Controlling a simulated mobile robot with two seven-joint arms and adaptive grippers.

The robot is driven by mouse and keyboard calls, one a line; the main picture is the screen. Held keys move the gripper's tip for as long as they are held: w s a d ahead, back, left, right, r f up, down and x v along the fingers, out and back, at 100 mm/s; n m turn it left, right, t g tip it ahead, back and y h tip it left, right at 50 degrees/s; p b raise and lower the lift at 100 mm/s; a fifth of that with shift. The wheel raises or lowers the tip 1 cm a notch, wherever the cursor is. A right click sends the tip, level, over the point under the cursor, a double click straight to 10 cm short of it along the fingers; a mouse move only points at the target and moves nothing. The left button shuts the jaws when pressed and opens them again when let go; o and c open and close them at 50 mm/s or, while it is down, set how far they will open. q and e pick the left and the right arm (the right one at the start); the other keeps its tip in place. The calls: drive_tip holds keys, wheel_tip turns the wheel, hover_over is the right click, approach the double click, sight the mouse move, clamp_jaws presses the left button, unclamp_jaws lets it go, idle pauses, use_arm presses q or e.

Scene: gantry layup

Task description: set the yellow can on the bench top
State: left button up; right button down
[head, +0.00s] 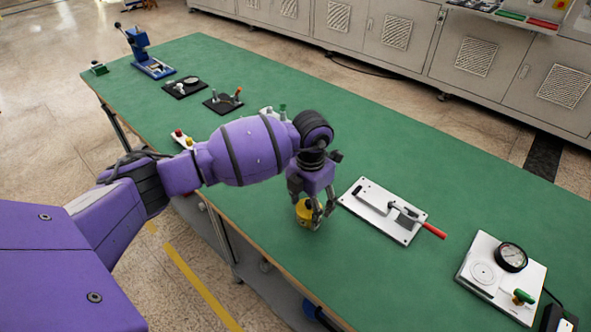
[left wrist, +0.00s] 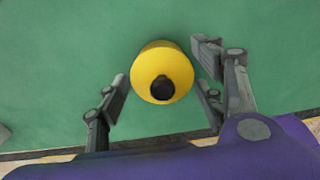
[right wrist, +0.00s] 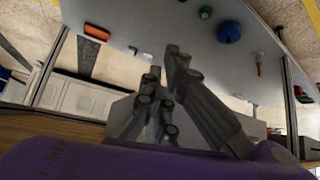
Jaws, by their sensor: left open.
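The yellow can (head: 303,213) is upright on the green bench top (head: 400,130), near its front edge. In the left wrist view the can (left wrist: 170,57) shows from above, with a black round knob on top. My left gripper (head: 316,217) is over the can, with its fingers around it. In the left wrist view the fingers are spread, with green showing between them and the can. My right gripper (right wrist: 166,65) shows only in the right wrist view, below the bench. Its fingers are near each other with no object seen between them; whether they touch is unclear.
A white plate with a red-handled clamp (head: 390,212) lies just right of the can. A white gauge plate (head: 500,275) is farther right. Black fixtures (head: 222,101) and a blue press (head: 148,55) stand at the far left. The bench behind the clamp is clear.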

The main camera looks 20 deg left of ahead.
use_arm(q)
wheel_tip(320, 180, up, 11)
idle(0.3)
